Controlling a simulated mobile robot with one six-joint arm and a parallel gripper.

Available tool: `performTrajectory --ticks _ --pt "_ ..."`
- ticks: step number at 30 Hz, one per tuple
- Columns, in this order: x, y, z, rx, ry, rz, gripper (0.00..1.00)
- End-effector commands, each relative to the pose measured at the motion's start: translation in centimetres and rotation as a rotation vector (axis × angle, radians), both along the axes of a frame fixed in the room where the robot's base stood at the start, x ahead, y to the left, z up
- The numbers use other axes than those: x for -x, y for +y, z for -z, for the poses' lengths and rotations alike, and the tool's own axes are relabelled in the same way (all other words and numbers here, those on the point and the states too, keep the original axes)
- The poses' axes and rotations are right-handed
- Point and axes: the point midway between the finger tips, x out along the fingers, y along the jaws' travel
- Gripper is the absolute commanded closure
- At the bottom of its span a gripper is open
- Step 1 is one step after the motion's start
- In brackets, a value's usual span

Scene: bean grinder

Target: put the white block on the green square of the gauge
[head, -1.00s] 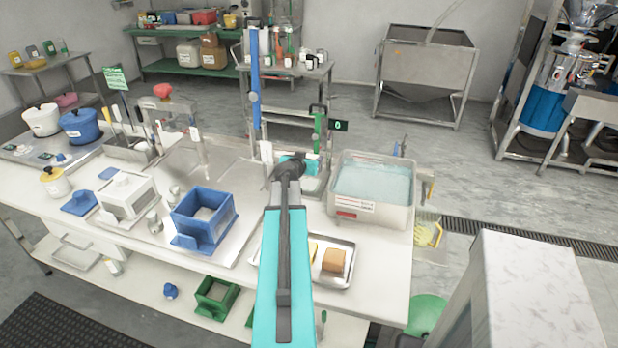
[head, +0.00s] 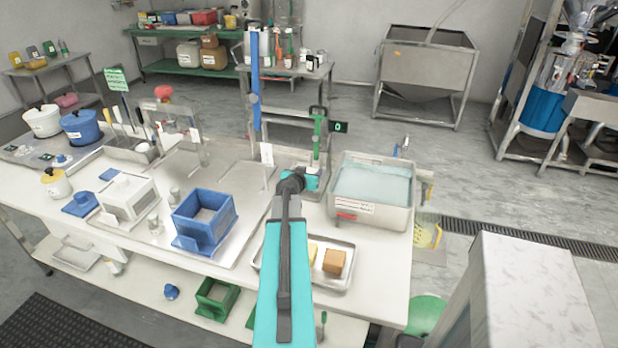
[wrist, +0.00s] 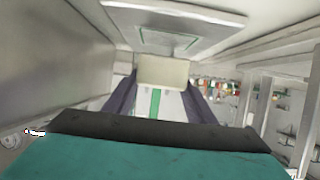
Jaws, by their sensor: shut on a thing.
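In the wrist view, my gripper (wrist: 161,80) has its two dark fingers shut on a pale, off-white block (wrist: 163,71). A plate with a green-outlined square (wrist: 168,40) lies beyond the block in that view, and the block appears apart from it. In the head view, my gripper (head: 311,182) is at the foot of the gauge, a stand with a green upright (head: 317,135) and a small dark display (head: 340,127) reading 0. My arm and gripper hide the block and most of the gauge's base in the head view.
A water-filled tub (head: 372,190) stands close on the right. A blue upright (head: 255,85) rises behind on the left, with a white card (head: 267,154) near its foot. A metal tray (head: 325,276) with blocks lies in front, and a blue box (head: 204,222) stands left.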

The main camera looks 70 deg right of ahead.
Motion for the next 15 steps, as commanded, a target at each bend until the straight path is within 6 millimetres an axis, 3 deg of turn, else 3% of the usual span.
performTrajectory --ticks 6,15 --pt "-0.1 -0.1 2.0 0.0 0.001 -0.001 0.76" --pt "0.0 0.0 2.2 0.002 -0.001 -0.001 0.76"
